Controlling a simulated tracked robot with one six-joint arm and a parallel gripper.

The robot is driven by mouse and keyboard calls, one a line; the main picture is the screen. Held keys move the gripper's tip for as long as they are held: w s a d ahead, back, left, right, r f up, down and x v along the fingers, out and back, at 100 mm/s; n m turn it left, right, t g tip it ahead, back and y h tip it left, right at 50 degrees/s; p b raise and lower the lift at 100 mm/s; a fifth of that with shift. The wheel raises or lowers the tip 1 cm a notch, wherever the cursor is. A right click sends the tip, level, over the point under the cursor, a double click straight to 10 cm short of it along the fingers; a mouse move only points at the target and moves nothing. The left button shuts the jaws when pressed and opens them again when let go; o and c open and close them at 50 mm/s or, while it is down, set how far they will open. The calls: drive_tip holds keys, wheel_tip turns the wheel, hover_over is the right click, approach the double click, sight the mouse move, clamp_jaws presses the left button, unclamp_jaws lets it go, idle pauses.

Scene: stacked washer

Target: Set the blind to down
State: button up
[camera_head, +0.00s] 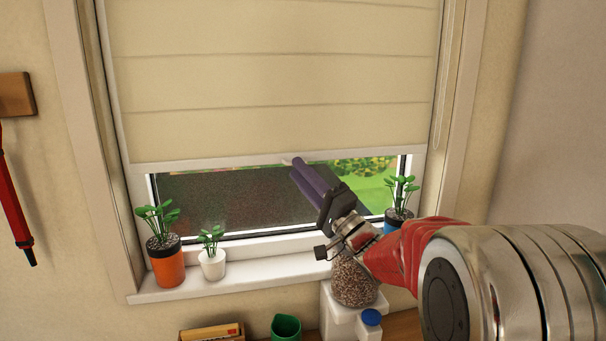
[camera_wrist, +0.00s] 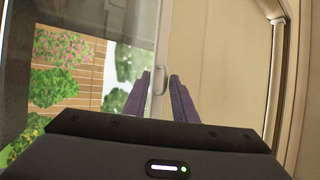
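The cream blind (camera_head: 270,80) covers most of the window, and its white bottom rail (camera_head: 220,164) hangs above a strip of uncovered glass. A small pale pull tab (camera_head: 287,161) sits on the rail's middle; it also shows in the wrist view (camera_wrist: 160,80). My gripper (camera_head: 298,168) has purple fingers reaching up to the tab. In the wrist view the fingers (camera_wrist: 159,90) stand apart, one on each side of the tab, with a narrow gap showing. Whether either finger touches the tab is unclear.
On the white sill (camera_head: 240,276) stand an orange-potted plant (camera_head: 165,262), a white-potted plant (camera_head: 212,262) and a blue-potted plant (camera_head: 397,215), which is close to my arm. A speckled jar (camera_head: 352,282) is below my wrist. A green cup (camera_head: 286,328) stands lower down.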

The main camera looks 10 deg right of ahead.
drive_tip(key=shift+r, duration=0.2)
wheel_tip(320, 180, up, 10)
drive_tip(key=shift+f, duration=0.15)
idle(0.4)
drive_tip(key=v, duration=1.6)
idle(2.1)
drive_tip(key=shift+w, duration=0.1)
